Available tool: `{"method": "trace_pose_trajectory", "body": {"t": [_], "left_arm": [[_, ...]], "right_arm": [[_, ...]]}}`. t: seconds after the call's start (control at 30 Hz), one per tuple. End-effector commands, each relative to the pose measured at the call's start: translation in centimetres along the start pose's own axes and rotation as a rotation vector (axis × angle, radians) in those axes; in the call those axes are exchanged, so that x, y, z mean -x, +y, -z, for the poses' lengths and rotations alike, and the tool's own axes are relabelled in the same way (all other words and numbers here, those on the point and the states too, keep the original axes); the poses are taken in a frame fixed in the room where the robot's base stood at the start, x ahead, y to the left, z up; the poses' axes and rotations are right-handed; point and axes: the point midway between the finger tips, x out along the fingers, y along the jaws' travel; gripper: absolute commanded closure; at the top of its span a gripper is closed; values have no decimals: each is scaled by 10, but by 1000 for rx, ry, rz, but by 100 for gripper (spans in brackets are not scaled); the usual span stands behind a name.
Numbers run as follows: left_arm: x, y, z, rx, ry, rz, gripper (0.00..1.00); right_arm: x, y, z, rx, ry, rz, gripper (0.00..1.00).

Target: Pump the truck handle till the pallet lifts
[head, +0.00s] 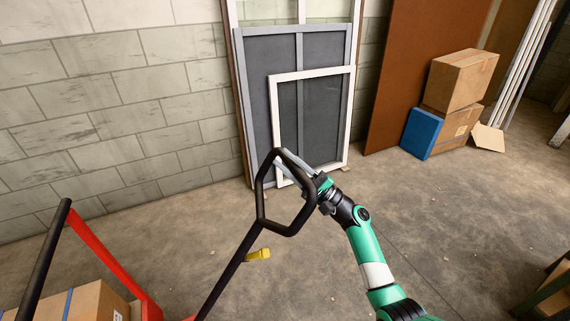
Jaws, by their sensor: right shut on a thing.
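The truck handle (230,271) is a black bar with a loop (259,200) at its top, standing tilted in the middle of the head view. A yellow lever (258,254) sticks out from the bar below the loop. My right gripper (293,163) is shut on the upper right side of the loop. The handle's lower end runs out of the bottom of the picture. The pallet is not clearly in view. My left gripper is not in view.
A red frame with a black bar (45,258) and a cardboard box (100,301) stand at bottom left. Framed screens (262,95) lean on the block wall behind. Stacked boxes (461,80) and a blue panel (421,133) stand at back right. The concrete floor (440,200) between is mostly clear.

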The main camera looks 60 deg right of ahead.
Motion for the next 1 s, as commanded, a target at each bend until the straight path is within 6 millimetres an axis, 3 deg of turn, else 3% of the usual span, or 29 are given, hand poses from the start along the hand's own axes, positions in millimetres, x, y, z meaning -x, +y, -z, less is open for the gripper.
{"method": "trace_pose_trajectory", "body": {"t": [0.13, 0.17, 0.3, 0.33, 0.73, 0.87, 1.0], "left_arm": [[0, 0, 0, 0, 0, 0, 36], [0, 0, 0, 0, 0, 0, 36], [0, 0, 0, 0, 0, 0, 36], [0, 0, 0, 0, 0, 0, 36], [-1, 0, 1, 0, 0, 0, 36], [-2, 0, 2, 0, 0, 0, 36], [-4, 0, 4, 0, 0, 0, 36]], "right_arm": [[1, 0, 2, 2, 7, 0, 100], [1, 0, 2, 2, 7, 0, 66], [0, 0, 1, 2, 5, 0, 41], [0, 0, 1, 2, 4, 0, 38], [7, 1, 1, 1, 3, -1, 38], [30, 0, 1, 1, 5, 0, 38], [64, 0, 1, 1, 8, 1, 38]]}}
